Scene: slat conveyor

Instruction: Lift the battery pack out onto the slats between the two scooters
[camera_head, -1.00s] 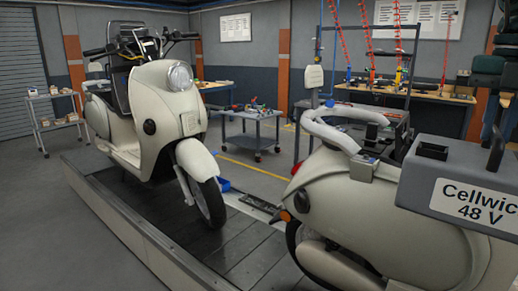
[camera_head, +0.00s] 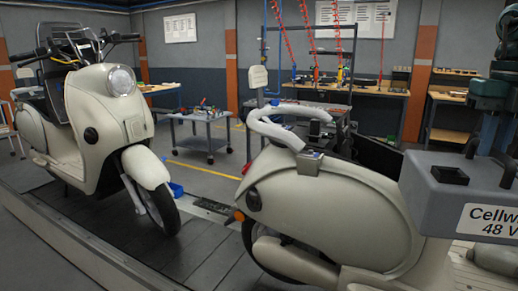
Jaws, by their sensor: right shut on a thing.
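The battery pack (camera_head: 430,205) is a grey box with a black socket on top and a white label that reads "Cellwic… 48 V". It hangs clear in the air at the right edge, in front of the near cream scooter (camera_head: 320,210), and the frame cuts it off. My right gripper (camera_head: 491,160) is shut on the pack at its top; the hold is only partly visible. The far cream scooter (camera_head: 85,125) stands upright at the left. The dark slats (camera_head: 190,250) between the two scooters are bare. My left gripper is out of view.
The near scooter's pale grab rail (camera_head: 280,125) rises beside its open seat area. A tool cart (camera_head: 205,140) and workbench (camera_head: 375,90) stand at the back.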

